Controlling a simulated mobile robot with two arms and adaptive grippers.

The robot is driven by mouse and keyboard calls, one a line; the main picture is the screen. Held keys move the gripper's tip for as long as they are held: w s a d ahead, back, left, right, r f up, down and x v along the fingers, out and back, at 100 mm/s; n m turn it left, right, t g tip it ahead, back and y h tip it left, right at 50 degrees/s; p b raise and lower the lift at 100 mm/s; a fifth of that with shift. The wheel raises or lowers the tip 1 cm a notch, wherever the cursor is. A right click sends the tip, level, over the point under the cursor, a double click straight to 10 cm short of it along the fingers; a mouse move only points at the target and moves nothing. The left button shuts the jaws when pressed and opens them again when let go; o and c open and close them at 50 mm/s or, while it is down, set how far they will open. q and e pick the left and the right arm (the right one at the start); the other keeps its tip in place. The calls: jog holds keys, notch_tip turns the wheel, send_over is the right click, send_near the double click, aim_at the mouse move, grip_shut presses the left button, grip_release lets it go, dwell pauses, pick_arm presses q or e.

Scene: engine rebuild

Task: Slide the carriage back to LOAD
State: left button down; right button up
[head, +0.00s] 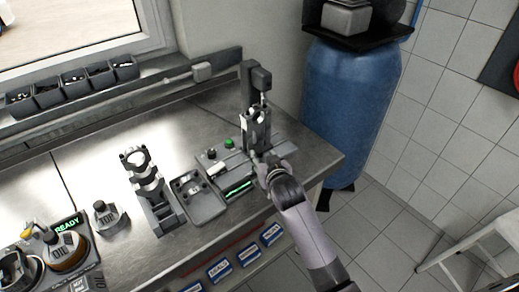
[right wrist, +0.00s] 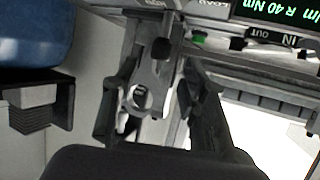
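The station (head: 235,165) stands at the right end of the bench, with a green display, buttons and an upright column. Its carriage (head: 257,130), a grey metal piece with a round hole, sits in front of the column. In the right wrist view the carriage (right wrist: 150,80) shows between my fingers, its ring towards me. The upside-down LOAD label (right wrist: 213,4) is at the top edge. My right gripper (head: 262,163) is at the station's near right side, close to the carriage. Its fingers (right wrist: 160,105) are spread, with a gap beside the carriage; contact is unclear. My left gripper is out of view.
A grey tray (head: 218,209) and a metal stand (head: 147,190) are left of the station. A blue tank (head: 345,110) is close behind on the right. Bare bench lies behind the stand.

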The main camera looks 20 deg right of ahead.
aim_at(260, 152)
jog(key=shift+x, duration=3.1)
jog(key=shift+c, duration=0.4)
grip_shut()
